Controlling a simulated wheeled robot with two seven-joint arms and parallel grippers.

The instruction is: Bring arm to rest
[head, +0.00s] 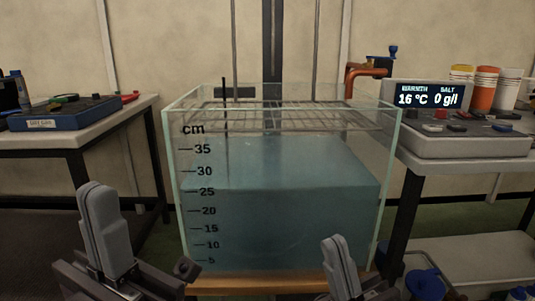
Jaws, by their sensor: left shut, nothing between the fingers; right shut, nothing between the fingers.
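My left gripper (101,232) is at the lower left, with its grey fingers together, pointing up and holding nothing. My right gripper (341,264) is at the bottom, right of centre, also with its fingers together and empty. Both are in front of the glass tank (391,200), the left one to the left of its front and the right one before its lower right part. The tank has a cm scale on its front, and the water stands a little above the 25 mark at the front. The lower parts of both grippers are cut off by the frame edge.
A left table (62,138) carries a blue tray of tools (62,114). A right table holds a control box (455,145) reading 16 °C and 0 g/l, with several capped containers (485,88) behind it. A wire rack (290,117) spans the tank top. Blue-lidded items stand lower right.

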